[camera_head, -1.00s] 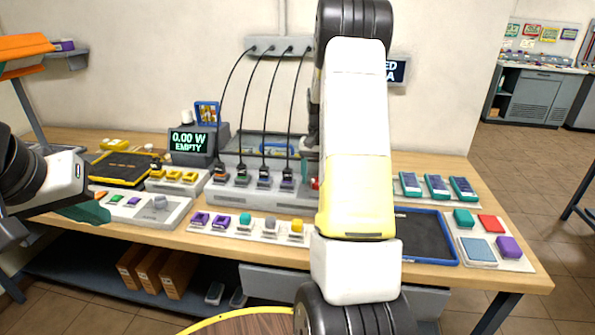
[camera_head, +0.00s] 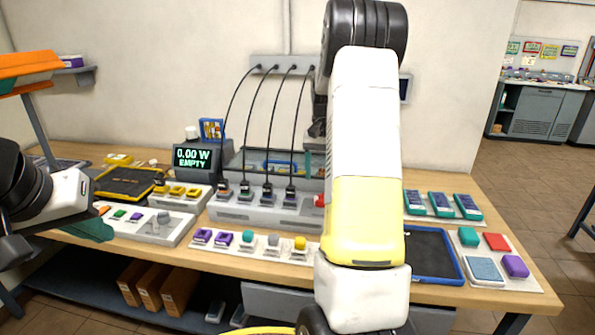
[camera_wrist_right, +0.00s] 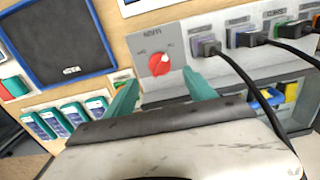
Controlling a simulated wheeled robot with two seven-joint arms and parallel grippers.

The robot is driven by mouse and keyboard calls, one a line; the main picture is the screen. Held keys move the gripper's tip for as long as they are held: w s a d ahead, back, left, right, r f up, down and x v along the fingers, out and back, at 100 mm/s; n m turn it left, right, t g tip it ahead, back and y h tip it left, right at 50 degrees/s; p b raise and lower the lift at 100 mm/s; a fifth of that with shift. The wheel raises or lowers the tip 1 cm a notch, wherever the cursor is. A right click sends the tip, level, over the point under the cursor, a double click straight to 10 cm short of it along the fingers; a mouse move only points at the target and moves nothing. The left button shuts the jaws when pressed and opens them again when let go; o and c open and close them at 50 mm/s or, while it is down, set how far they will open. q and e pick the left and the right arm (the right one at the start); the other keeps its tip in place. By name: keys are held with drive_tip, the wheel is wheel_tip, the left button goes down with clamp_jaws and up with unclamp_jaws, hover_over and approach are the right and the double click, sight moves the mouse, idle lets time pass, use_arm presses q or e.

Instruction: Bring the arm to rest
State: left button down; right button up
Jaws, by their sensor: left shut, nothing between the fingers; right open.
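My right arm (camera_head: 365,180) stands up through the middle of the head view and hides its own gripper and part of the bench. In the right wrist view my right gripper (camera_wrist_right: 161,92) shows two teal fingers spread apart with nothing between them. A red rotary knob (camera_wrist_right: 159,64) on a grey panel lies just beyond the fingertips; whether they touch the panel I cannot tell. My left gripper (camera_head: 95,230) is at the left over the bench's front edge, its teal fingers shut and empty.
A wooden bench (camera_head: 215,254) carries a charger unit with black cables (camera_head: 270,210), a display reading 0.00 W EMPTY (camera_head: 192,157), a blue-rimmed tray (camera_head: 462,270) and several coloured blocks. A shelf with brown boxes (camera_head: 160,290) is below. Open floor (camera_head: 540,190) lies at the right.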

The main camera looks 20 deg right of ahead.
drive_tip(key=s+a+r+n+t, duration=0.2)
drive_tip(key=s+a+r, duration=0.3)
drive_tip(key=a+r, duration=0.25)
drive_tip(key=s+a+r+n+t+y, duration=0.1)
drive_tip(key=s+a+r+n+t, duration=0.1)
drive_tip(key=s+a, duration=0.5)
drive_tip(key=s+a+r+n+t+y, duration=0.1)
drive_tip(key=s+a, duration=0.6)
drive_tip(key=s, duration=0.7)
wheel_tip(320, 180, up, 2)
drive_tip(key=shift+r+n+t, duration=0.2)
drive_tip(key=shift+n+t, duration=0.4)
drive_tip(key=shift+n, duration=0.4)
drive_tip(key=shift+s, duration=0.1)
